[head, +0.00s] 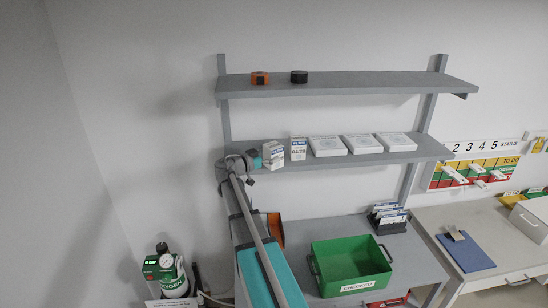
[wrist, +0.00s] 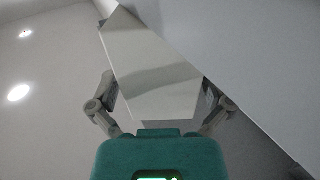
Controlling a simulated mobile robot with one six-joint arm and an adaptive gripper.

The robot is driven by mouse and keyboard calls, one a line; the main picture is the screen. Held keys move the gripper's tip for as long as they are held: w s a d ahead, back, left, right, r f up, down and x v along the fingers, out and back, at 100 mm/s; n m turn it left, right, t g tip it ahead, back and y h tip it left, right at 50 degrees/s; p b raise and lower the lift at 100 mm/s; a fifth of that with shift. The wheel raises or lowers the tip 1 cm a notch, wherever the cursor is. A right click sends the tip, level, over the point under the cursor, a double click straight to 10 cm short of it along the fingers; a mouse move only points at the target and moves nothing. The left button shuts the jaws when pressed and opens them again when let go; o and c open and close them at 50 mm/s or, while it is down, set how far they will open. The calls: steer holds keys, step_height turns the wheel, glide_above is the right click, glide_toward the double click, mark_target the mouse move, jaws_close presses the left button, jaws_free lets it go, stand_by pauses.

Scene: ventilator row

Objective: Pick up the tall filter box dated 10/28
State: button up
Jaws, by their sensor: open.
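Two tall white filter boxes stand near the left end of the lower shelf: a left one (head: 273,155) and a right one (head: 298,149). Their printed dates are too small to read surely, so I cannot tell which is dated 10/28. My gripper (head: 263,160) is at the left box, by its left side. In the wrist view my gripper (wrist: 160,92) is open, with a finger on each side of a pale box (wrist: 155,75). Small gaps seem to show beside the box. Its label is not visible there.
Several flat white boxes (head: 362,144) lie to the right on the lower shelf (head: 420,152). The upper shelf (head: 380,84) holds an orange roll (head: 260,78) and a black roll (head: 299,76). Below are a green crate (head: 350,273) and an oxygen cylinder (head: 165,273).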

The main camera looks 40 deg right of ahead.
steer(key=shift+d, duration=0.65)
steer(key=c, duration=0.9)
